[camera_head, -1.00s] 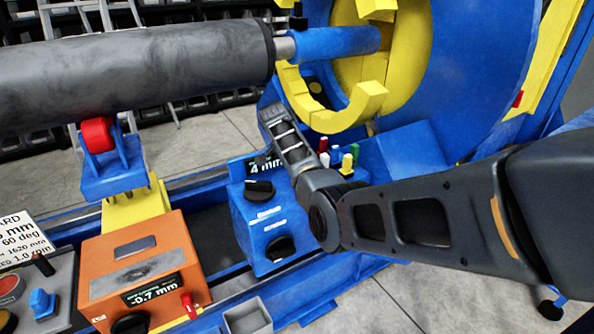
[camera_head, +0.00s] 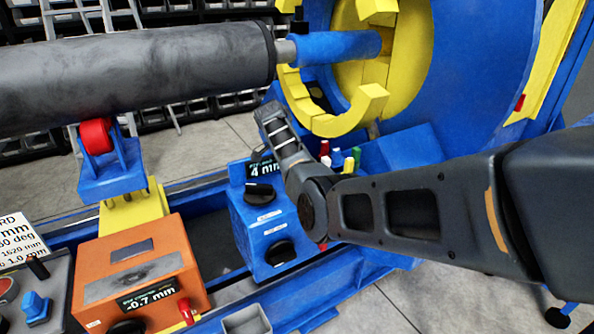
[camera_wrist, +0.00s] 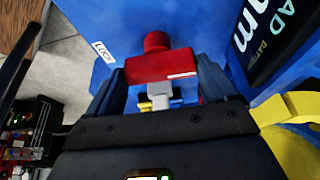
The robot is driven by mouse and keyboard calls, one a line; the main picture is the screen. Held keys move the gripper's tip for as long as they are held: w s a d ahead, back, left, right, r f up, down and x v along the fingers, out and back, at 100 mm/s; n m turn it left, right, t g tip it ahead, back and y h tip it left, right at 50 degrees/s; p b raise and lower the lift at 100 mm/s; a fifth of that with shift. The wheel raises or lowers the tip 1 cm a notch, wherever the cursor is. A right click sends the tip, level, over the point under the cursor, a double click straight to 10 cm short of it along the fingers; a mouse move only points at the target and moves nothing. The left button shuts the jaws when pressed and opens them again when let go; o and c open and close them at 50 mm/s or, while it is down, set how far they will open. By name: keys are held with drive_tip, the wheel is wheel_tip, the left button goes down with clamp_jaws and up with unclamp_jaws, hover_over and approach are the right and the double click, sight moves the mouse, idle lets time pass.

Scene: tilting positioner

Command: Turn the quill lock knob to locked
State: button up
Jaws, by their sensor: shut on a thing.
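In the wrist view my gripper (camera_wrist: 163,80) has its two dark fingers on either side of a red block-like handle (camera_wrist: 150,67) with a round red end. It is shut on this red handle, against a blue surface with a small white label. I cannot tell from the label whether this is the quill lock knob, or which way it is set. In the head view my arm reaches up and left, with its end near the yellow ring; the fingers and the held handle cannot be made out there.
A blue box (camera_head: 251,223) with black knobs and a "4 mm" display stands left of my arm. An orange box (camera_head: 123,249) reads -0.7 mm. A grey roll (camera_head: 130,75) lies above, and a yellow ring (camera_head: 352,112) stands behind my arm. A dark display (camera_wrist: 268,40) is close by on the right.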

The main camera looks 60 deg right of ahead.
drive_tip(key=o, duration=0.8)
drive_tip(key=shift+o, duration=0.2)
drive_tip(key=v, duration=0.7)
drive_tip(key=shift+r, duration=0.4)
drive_tip(key=shift+w, duration=0.1)
